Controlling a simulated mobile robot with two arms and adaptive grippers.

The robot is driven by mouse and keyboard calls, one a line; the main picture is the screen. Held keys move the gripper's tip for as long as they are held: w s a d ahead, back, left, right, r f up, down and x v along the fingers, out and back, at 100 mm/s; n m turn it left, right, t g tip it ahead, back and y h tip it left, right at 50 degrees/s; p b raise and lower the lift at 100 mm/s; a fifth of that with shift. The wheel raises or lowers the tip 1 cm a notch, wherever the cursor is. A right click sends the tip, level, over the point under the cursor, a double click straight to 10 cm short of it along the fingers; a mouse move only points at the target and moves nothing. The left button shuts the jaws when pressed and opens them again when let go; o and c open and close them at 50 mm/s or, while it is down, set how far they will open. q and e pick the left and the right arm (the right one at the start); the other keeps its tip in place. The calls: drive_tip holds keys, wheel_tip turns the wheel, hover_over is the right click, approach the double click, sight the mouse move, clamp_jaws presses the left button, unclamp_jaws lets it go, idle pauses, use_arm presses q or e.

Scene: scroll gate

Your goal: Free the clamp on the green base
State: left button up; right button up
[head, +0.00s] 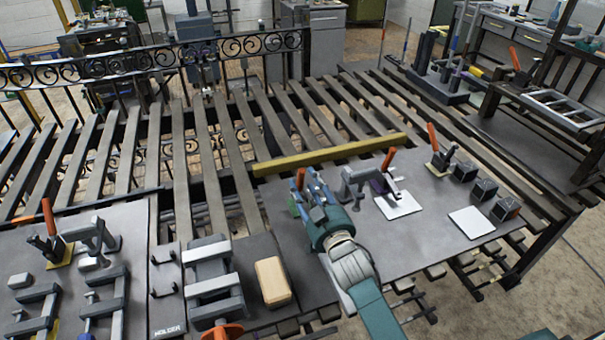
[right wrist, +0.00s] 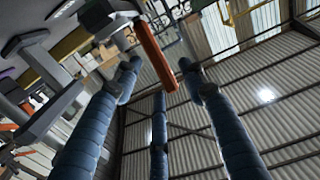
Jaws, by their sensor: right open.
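A toggle clamp with an orange handle (head: 300,179) stands at the left end of the right-hand grey plate. A bit of its green base (head: 292,206) shows beside my right gripper, which hides most of the clamp. My right gripper (head: 312,182) is open, its blue fingers right at this handle. In the right wrist view the orange handle (right wrist: 155,55) rises between the open fingers (right wrist: 160,78), and I cannot tell whether they touch it. Grey clamp parts (right wrist: 60,105) show at the left there. My left gripper is not in view.
Other orange-handled clamps stand on a yellow base (head: 60,256), near a purple base (head: 379,186) and farther right (head: 437,158). A yellow bar (head: 330,154) lies behind my gripper. A wooden block (head: 272,282) and grey vises (head: 212,283) are at front left. White squares (head: 471,222) lie right.

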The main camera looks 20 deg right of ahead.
sight(304, 179)
drive_tip(key=shift+w, duration=1.85)
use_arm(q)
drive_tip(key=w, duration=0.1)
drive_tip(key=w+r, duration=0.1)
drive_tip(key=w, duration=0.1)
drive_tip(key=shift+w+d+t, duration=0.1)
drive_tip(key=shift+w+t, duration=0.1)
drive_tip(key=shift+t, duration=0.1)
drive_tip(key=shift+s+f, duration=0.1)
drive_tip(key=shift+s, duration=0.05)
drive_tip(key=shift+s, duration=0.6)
use_arm(e)
clamp_jaws()
